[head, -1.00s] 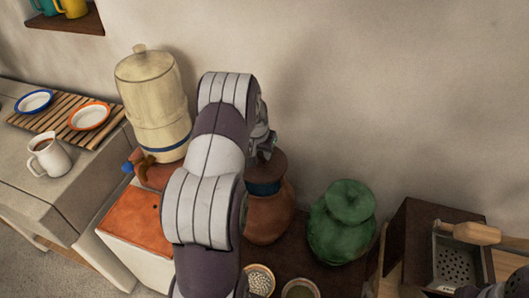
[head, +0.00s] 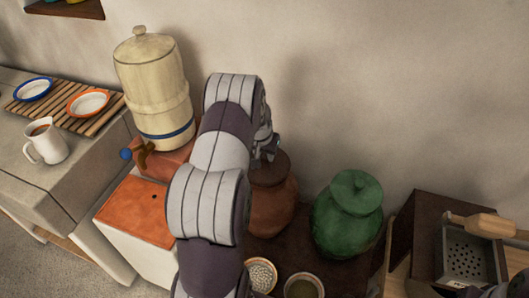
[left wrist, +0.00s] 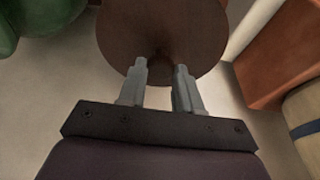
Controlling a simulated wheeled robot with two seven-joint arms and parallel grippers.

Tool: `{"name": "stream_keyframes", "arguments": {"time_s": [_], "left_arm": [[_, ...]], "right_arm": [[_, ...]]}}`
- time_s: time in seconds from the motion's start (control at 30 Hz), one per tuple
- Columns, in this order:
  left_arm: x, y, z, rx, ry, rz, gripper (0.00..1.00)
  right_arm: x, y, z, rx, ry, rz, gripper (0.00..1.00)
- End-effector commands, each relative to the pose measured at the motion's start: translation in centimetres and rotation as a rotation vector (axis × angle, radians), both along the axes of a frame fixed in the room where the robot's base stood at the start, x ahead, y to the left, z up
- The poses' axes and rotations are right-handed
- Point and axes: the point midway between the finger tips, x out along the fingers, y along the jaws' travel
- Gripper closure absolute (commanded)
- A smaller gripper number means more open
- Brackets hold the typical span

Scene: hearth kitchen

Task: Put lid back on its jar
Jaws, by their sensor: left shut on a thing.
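The brown clay jar (head: 272,212) stands upright behind my left arm, which hides its left side. Its dark brown lid (head: 274,165) sits at the jar's mouth with no gap visible from here; the arm hides part of the rim. In the left wrist view the lid (left wrist: 160,22) is a round brown disc in front of the fingers. My left gripper (left wrist: 161,70) is shut on the lid's knob, between the two fingertips. In the head view the left gripper (head: 268,150) is above the lid, mostly hidden. A dark part of my right arm shows at the lower right corner.
A green lidded jar (head: 348,214) stands close on the right. Two small bowls (head: 261,276) (head: 303,287) are in front. A cream water dispenser (head: 155,85) and an orange-topped box (head: 138,211) are left. A dark wooden box with a grater (head: 465,262) is far right.

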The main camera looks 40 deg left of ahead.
Motion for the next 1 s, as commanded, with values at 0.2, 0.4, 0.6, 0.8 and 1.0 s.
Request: {"name": "stream_keyframes", "arguments": {"time_s": [0.2,0.4,0.6,0.8,1.0], "left_arm": [[0.0,0.0,-0.5,0.000,-0.001,0.000,1.00],[0.0,0.0,-0.9,0.000,-0.001,0.000,1.00],[0.0,0.0,-1.0,0.000,-0.001,0.000,0.40],[0.0,0.0,-1.0,0.000,0.000,0.000,0.37],[-0.2,-0.1,0.1,0.001,-0.002,0.000,0.37]], "right_arm": [[0.0,0.0,-0.4,0.000,0.000,0.000,0.51],[0.0,0.0,-0.7,0.000,0.000,0.000,0.51],[0.0,0.0,-0.7,0.000,0.000,0.000,0.51],[0.0,0.0,-0.7,0.000,0.000,0.000,0.51],[0.0,0.0,-0.8,0.000,0.000,0.000,0.51]]}}
